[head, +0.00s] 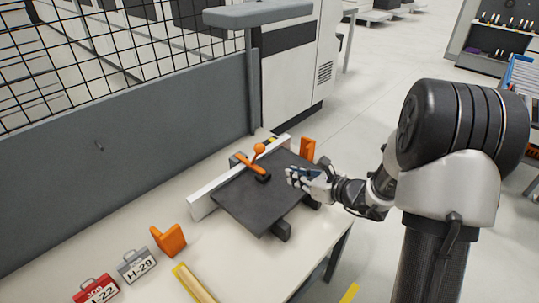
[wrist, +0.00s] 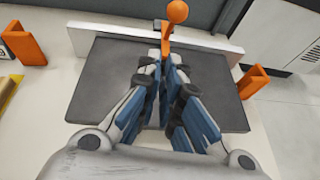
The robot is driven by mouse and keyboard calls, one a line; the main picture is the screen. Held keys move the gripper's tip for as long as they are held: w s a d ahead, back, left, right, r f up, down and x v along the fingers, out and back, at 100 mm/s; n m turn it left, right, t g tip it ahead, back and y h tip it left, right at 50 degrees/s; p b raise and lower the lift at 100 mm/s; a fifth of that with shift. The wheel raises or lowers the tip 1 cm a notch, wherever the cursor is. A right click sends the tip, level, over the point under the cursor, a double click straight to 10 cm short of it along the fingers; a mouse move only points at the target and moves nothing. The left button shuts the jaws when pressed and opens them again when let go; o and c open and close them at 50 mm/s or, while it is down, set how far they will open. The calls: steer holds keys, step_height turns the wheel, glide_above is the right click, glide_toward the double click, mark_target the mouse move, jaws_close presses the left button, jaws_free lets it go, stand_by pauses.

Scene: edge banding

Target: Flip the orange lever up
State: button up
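The orange lever has a round ball knob and stands on a dark base on a dark grey plate. In the head view the lever (head: 252,163) is beside the plate's back edge, its ball raised. In the wrist view the lever (wrist: 167,35) is just beyond the fingertips, ball at the top and lower part hidden by the fingers. My gripper (head: 290,178) is to the right of the lever in the head view, over the plate (head: 244,205). In the wrist view my gripper (wrist: 165,62) has its blue-padded fingers close together, with nothing visible held. Contact with the lever cannot be told.
A pale fence (head: 212,192) runs along the plate's back. Orange brackets stand at the right (head: 307,148) and front left (head: 168,240). Two labelled boxes and a yellow strip (head: 194,284) lie on the left of the table. A grey panel rises behind.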

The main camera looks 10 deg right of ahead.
steer(key=shift+w+d+f+m, duration=0.25)
steer(key=shift+d+f+m, duration=0.15)
steer(key=shift+d, duration=0.15)
jaws_close()
steer(key=shift+a, duration=0.1)
steer(key=w+r+b+x, duration=0.1)
steer(key=r+b+x, duration=0.1)
steer(key=x, duration=1)
steer(key=shift+w+a+r, duration=0.2)
steer(key=shift+w, duration=0.2)
steer(key=shift+r, duration=0.15)
steer(key=shift+w+a+r+h+p, duration=0.2)
steer(key=shift+r+h+p, duration=0.25)
steer(key=shift+p, duration=0.75)
